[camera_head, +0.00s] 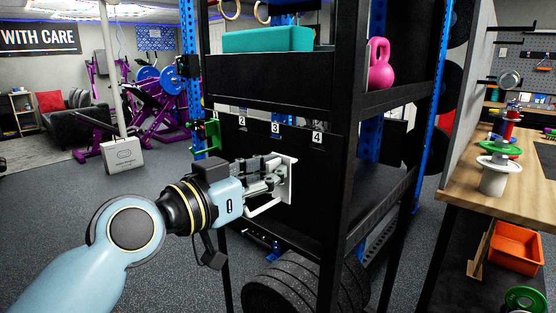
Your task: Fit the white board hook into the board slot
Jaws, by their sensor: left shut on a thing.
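The white board hook (289,177) is a pale plate with an arm, at the front of the black board (227,137) on the shelf rack. My left gripper (276,180) comes in from the left and is shut on the hook. The hook is below and between the labels 3 (275,128) and 4 (317,138). The label 2 (242,121) is further left. The slots near the labels are too small to make out. I cannot tell whether the hook touches the board. My right gripper is not in view.
A green bracket (205,135) is at the board's left edge. A pink kettlebell (380,64) and a teal block (268,39) sit on the rack's shelves. Black weight plates (290,285) stand below. A wooden bench (455,185) is at the right.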

